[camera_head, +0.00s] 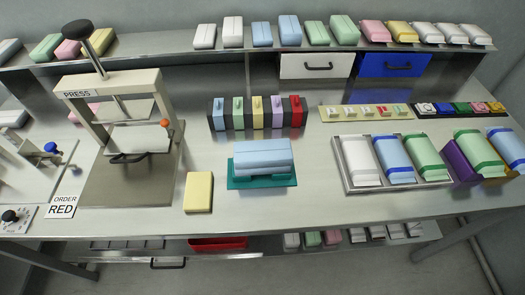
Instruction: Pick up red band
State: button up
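A dark rack (240,119) stands at the middle of the bench and holds several upright coloured pieces in a row. The red one (296,111) is at the right end of that row, beside a purple piece (278,111). It looks like the red band, but its shape is too small to make out fully. My gripper is not in view.
A press (124,110) with a tall lever stands at left. A yellow block (199,192) and light-blue blocks on a teal base (262,182) lie in front of the rack. A metal tray (346,178) with wrapped packs is at right. Bare bench shows between rack and tray.

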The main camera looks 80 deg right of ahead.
aim_at(296, 107)
jog(key=k+l+z, duration=0.1)
jog(key=k+z, duration=0.15)
jog(key=z, duration=0.15)
jog(key=k+l+z, duration=0.25)
jog(key=z, duration=0.15)
jog(key=k+l+z, duration=0.25)
jog(key=z, duration=0.15)
